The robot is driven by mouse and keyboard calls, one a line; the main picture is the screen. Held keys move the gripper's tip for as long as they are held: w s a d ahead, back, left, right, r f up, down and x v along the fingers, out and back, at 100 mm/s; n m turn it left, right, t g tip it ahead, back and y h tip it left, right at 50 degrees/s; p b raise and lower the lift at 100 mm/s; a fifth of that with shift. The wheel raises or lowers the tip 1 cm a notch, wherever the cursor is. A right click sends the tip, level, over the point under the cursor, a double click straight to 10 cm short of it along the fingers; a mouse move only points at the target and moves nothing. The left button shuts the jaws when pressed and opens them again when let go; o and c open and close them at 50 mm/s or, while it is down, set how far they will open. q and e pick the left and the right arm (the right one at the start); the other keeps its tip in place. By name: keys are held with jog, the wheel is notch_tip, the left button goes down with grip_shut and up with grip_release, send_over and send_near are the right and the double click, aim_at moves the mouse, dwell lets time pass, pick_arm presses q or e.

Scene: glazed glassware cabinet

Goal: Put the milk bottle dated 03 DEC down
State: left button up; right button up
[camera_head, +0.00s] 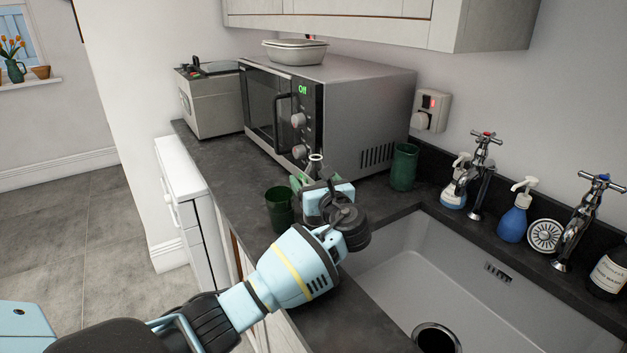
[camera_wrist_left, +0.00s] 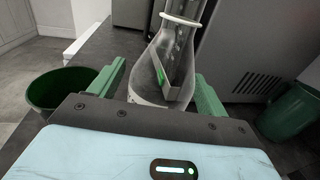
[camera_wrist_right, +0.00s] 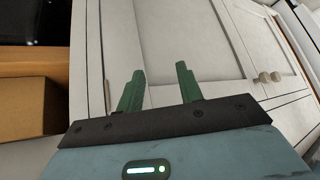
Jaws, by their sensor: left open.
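The milk bottle is clear glass with a narrow neck and a rounded ring at its mouth. In the left wrist view the bottle (camera_wrist_left: 168,62) stands upright between the two green fingers of my left gripper (camera_wrist_left: 160,90), with gaps beside it. In the head view the bottle's neck (camera_head: 315,165) shows above my left gripper (camera_head: 308,183), on the counter in front of the microwave; its lower part is hidden. No date is readable. My left gripper is open. My right gripper (camera_wrist_right: 158,88) is open and empty in front of white cabinet doors.
A green cup (camera_head: 280,208) stands left of the bottle, and another green cup (camera_head: 404,167) stands to the right by the wall. The microwave (camera_head: 345,110) is behind. The sink (camera_head: 470,275) with taps and soap bottles lies to the right. Bare counter (camera_head: 215,155) shows at left.

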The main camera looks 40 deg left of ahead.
pick_arm(q)
jog(key=v, duration=1.1)
jog(key=shift+d+p, duration=0.2)
jog(key=shift+p, duration=0.15)
jog(key=shift+s, duration=0.15)
